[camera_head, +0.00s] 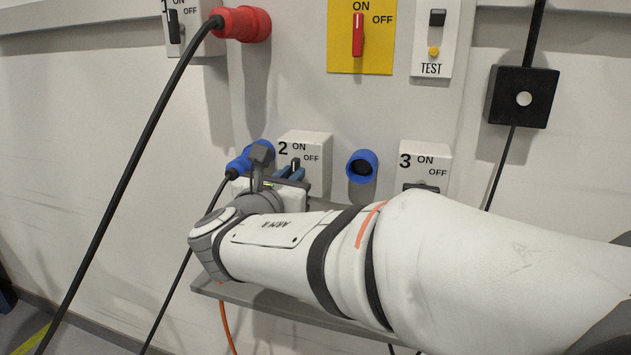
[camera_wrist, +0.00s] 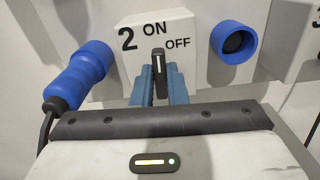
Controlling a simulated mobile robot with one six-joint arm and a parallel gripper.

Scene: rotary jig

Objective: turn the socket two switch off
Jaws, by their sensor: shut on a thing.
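The socket two switch (camera_wrist: 158,65) is a black handle with a white line on a white box (camera_wrist: 118,70) marked 2, ON and OFF. The handle stands about upright and its line points up towards ON. My gripper (camera_wrist: 159,88) has its blue fingers on either side of the lower handle and is shut on it. In the head view the same box (camera_head: 318,149) shows above my wrist, with the gripper (camera_head: 291,172) in front of its switch, partly hidden by my arm.
A blue plug (camera_head: 240,164) with a black cable is left of box 2. An empty-looking blue socket (camera_head: 362,166) and box 3 (camera_head: 427,155) are on the right. A red plug (camera_head: 241,23), a yellow panel with a red switch (camera_head: 358,35) and a TEST box (camera_head: 433,40) are above.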

